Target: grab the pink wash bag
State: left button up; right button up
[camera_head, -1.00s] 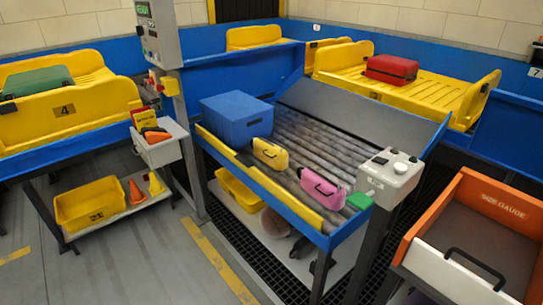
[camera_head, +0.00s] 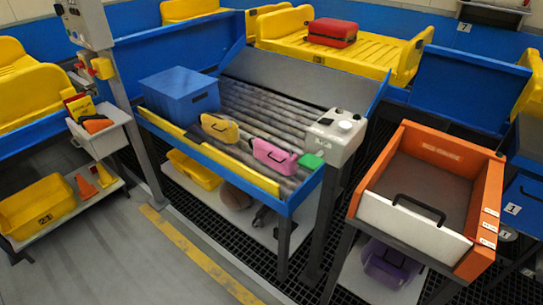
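The pink wash bag (camera_head: 274,157) with a dark handle lies on the near right part of the roller conveyor (camera_head: 262,110). A yellow bag (camera_head: 219,128) lies to its left and a small green block (camera_head: 311,161) sits close by its right end. Neither of my grippers is in view.
A blue box (camera_head: 180,93) stands on the left of the rollers. A grey control box (camera_head: 337,136) rises at the conveyor's right corner. An orange size-gauge bin (camera_head: 398,129) stands to the right, with a purple bag (camera_head: 391,264) below. Floor is clear at front left.

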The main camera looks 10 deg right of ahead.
aim_at(283, 161)
jog(key=i+j+z, duration=0.2)
jog(key=i+j, duration=0.2)
jog(key=j, duration=0.25)
jog(key=i+j+z, duration=0.1)
jog(key=j, duration=0.25)
jog(key=i+j+z, duration=0.1)
jog(key=i+j, duration=0.15)
jog(key=j, duration=0.1)
